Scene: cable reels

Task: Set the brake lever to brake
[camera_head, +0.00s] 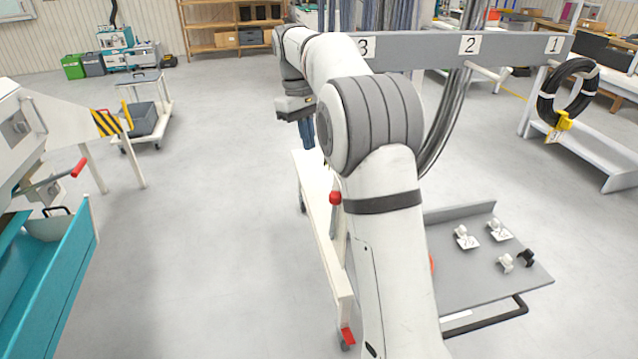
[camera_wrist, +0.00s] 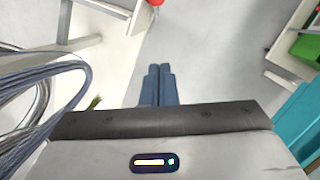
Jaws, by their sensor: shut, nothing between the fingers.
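A red ball knob (camera_head: 335,198), likely the brake lever's, stands at the white frame beside my arm. My arm hides part of this area, and I cannot tell the lever's setting. A red ball also shows at the top edge of the wrist view (camera_wrist: 155,2), ahead of the fingertips and apart from them. My gripper (camera_head: 307,136) points down at the far end of my arm, beyond the knob in the head view. Its blue fingers are together and empty in the wrist view (camera_wrist: 158,68).
A machine at left has a red-ended handle (camera_head: 78,168) above a teal bin (camera_head: 62,290). A numbered rail (camera_head: 420,50) crosses behind my arm; a black cable coil (camera_head: 568,92) hangs at right. A grey tray (camera_head: 465,270) holds small parts. Floor at centre left is clear.

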